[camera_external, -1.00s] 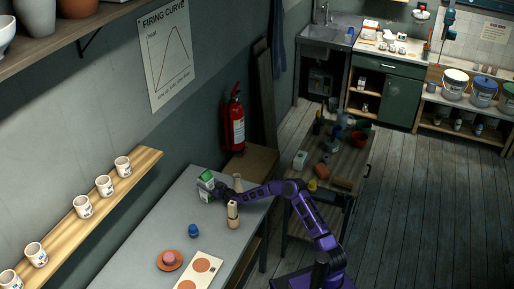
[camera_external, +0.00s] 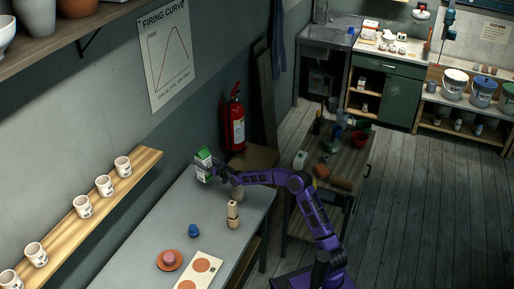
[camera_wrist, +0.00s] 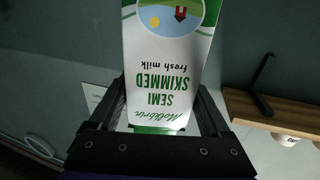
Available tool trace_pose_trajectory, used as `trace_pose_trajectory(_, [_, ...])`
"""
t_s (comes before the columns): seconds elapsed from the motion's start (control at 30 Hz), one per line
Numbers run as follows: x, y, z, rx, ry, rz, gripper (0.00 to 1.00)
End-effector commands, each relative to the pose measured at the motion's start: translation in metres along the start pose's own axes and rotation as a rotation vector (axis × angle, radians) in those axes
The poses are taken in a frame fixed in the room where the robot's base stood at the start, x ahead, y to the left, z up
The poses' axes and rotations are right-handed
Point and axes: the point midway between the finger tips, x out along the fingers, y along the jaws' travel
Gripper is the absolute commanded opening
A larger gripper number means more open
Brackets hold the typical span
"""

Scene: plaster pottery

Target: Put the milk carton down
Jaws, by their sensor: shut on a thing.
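The milk carton (camera_external: 202,161) is white and green, with "semi skimmed fresh milk" lettering that appears upside down in the wrist view (camera_wrist: 170,75). My gripper (camera_external: 215,170) is shut on it, with one dark finger on each side of the carton in the wrist view. The carton is near the wall at the far end of the grey table (camera_external: 150,225) and appears to be raised above the tabletop. Its exact height is hard to tell.
A beige bottle-like object (camera_external: 233,214) stands near the table's right edge. A blue item (camera_external: 194,231), an orange saucer (camera_external: 161,262) and a board with orange discs (camera_external: 193,278) are nearer. A wooden shelf (camera_external: 70,222) holds several mugs. The mid-left tabletop is clear.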

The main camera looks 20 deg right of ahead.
Motion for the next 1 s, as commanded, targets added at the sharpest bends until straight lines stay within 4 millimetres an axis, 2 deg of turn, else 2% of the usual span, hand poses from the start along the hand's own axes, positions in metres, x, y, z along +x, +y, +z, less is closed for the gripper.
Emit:
trace_pose_trajectory(0.03, [0.0, 0.0, -0.018, -0.003, 0.012, 0.001, 0.0])
trace_pose_trajectory(0.1, [0.0, 0.0, -0.035, -0.003, 0.012, 0.001, 0.0])
trace_pose_trajectory(0.27, [-0.001, -0.001, -0.064, -0.001, 0.011, -0.001, 0.0])
trace_pose_trajectory(0.57, [-0.034, -0.033, -0.068, -0.003, 0.006, -0.073, 0.0])
trace_pose_trajectory(0.77, [-0.076, -0.073, -0.074, -0.003, 0.005, -0.173, 0.0])
trace_pose_trajectory(1.0, [-0.154, -0.14, -0.074, -0.003, 0.003, -0.359, 0.0])
